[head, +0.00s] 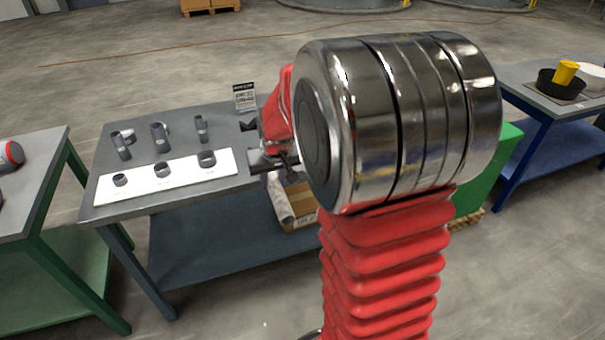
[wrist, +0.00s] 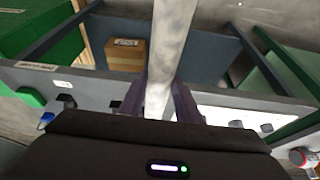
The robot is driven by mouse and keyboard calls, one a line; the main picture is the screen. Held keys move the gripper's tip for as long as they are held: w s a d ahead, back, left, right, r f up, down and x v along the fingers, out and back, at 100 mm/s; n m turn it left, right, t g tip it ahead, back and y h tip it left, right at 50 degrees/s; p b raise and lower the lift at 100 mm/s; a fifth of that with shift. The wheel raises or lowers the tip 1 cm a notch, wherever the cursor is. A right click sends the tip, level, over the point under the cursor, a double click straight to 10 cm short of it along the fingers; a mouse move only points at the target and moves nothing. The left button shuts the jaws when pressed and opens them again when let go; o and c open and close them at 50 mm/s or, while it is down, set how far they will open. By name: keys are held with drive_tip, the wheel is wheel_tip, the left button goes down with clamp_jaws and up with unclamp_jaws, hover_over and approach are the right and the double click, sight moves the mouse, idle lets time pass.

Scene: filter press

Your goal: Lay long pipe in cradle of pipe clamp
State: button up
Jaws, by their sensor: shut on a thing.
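The long pipe (wrist: 172,45) is a pale grey tube in the wrist view. It runs from between the fingers of my gripper (wrist: 160,102) up past the top edge of the picture. The gripper is shut on it, with one dark finger on each side. In the head view the pipe (head: 280,198) shows in part, hanging tilted below the gripper (head: 277,160) in front of the grey workbench's right end. My arm hides much of this area. I cannot make out the pipe clamp or its cradle for certain in either view.
The grey workbench (head: 108,198) holds several short dark pipe pieces (head: 160,136) and a white board (head: 215,166) with rings. A cardboard box (wrist: 126,54) sits on the lower shelf. A green bench (head: 40,200) stands left and a blue-legged table (head: 540,105) right.

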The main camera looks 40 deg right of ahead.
drive_tip(key=w+a+f+n, duration=0.1)
drive_tip(key=w+a+f, duration=0.1)
drive_tip(key=a, duration=0.6)
drive_tip(key=w+a+f+n+y, duration=0.1)
drive_tip(key=w+a+f+n, duration=0.1)
drive_tip(key=a, duration=0.7)
drive_tip(key=shift+w+f, duration=0.15)
drive_tip(key=shift+w, duration=0.05)
